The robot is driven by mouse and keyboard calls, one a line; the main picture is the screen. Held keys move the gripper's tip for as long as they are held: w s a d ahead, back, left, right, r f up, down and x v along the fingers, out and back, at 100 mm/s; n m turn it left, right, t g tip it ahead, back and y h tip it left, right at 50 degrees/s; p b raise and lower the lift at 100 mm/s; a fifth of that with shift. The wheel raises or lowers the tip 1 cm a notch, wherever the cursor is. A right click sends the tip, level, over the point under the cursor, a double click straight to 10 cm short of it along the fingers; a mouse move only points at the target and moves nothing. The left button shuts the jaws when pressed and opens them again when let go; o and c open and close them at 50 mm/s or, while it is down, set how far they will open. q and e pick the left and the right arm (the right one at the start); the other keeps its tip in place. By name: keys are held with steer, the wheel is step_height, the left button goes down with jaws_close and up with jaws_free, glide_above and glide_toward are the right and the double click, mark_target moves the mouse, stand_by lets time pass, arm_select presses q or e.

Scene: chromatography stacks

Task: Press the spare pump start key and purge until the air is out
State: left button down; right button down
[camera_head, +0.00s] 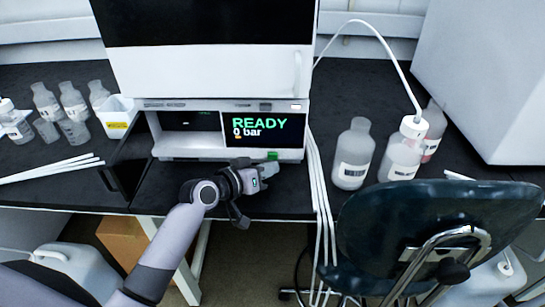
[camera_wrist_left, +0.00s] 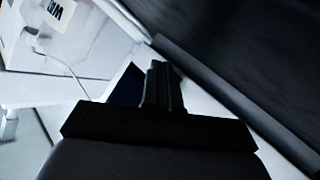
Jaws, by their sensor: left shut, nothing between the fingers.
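The pump module (camera_head: 190,148) in the white stack shows a dark display (camera_head: 262,128) reading READY and 0 bar. A small green key (camera_head: 272,156) sits on its lower front edge, right of centre. My left gripper (camera_head: 280,170) is just in front of and below this key, its fingers shut and empty. I cannot tell whether a fingertip touches the key. In the left wrist view my shut fingers (camera_wrist_left: 163,85) show dark against a pale surface; the key does not show there. My right gripper is in neither view.
A dark chair (camera_head: 430,225) stands at the front right. Bottles (camera_head: 353,155) and a tubed bottle (camera_head: 403,150) stand right of the stack. White tubes (camera_head: 318,185) hang over the bench edge. A white container (camera_wrist_left: 65,45) shows in the wrist view.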

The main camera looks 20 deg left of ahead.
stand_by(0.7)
arm_select(q)
steer(key=shift+w, duration=0.1)
steer(key=shift+w+a, duration=0.1)
steer(key=shift+w, duration=0.2)
steer(key=shift+w+a+b, duration=0.15)
steer(key=shift+w+b, duration=0.2)
steer(key=shift+w, duration=0.15)
stand_by(0.8)
steer(key=shift+s+r, duration=0.1)
steer(key=shift+s+d+p, duration=0.25)
steer(key=shift+s+p, duration=0.4)
steer(key=shift+s, duration=0.15)
